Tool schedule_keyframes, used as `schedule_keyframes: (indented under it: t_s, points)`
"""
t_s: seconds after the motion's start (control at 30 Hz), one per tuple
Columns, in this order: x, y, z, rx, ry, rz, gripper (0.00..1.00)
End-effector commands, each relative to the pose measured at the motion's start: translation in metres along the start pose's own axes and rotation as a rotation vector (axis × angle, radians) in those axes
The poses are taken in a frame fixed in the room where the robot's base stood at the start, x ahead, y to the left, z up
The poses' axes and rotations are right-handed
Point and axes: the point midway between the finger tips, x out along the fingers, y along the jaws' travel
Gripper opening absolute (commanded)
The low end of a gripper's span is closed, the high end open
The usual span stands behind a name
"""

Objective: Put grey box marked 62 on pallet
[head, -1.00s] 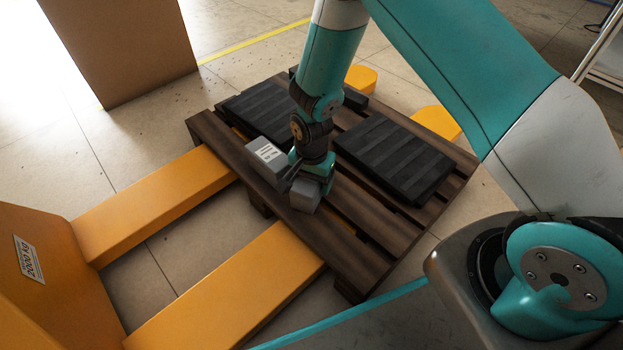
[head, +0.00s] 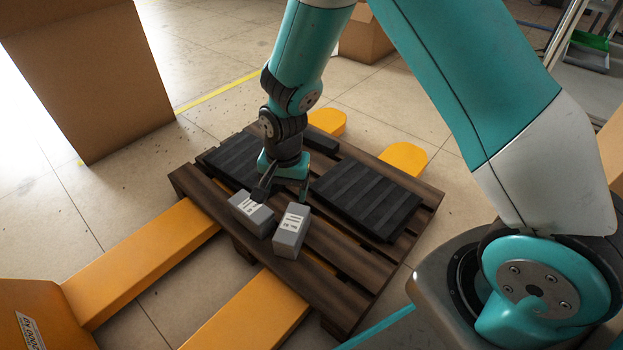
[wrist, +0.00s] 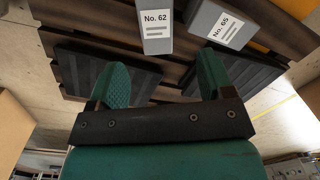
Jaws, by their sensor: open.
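The grey box marked 62 (head: 290,235) rests on the front boards of the dark wooden pallet (head: 335,262), to the right of a similar grey box. In the wrist view its "No. 62" label (wrist: 156,28) faces me, just beyond the fingers. My gripper (head: 284,192) is just behind and above the two boxes in the head view. Its fingers are spread apart with nothing between them, as the wrist view (wrist: 163,75) also shows. The box stands clear of both fingers in the wrist view.
The other grey box (head: 251,212), marked 65 in the wrist view (wrist: 225,26), sits close beside it on the pallet. Black ribbed slabs (head: 370,197) lie behind. Yellow pallet-jack forks (head: 150,250) run under the pallet. A tall cardboard box (head: 90,75) stands back left.

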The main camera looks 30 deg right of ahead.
Motion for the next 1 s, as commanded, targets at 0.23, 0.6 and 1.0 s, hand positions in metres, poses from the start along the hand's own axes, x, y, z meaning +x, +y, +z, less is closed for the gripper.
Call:
schedule_keyframes:
  t_s: [0.23,0.6,1.0]
  points:
    - [-0.119,0.008,0.052,-0.387,-0.05,-0.13,0.74]
    - [-0.233,0.072,0.154,-1.029,-0.035,-0.294,0.74]
    - [-0.252,0.102,0.19,-1.266,-0.01,-0.334,0.74]
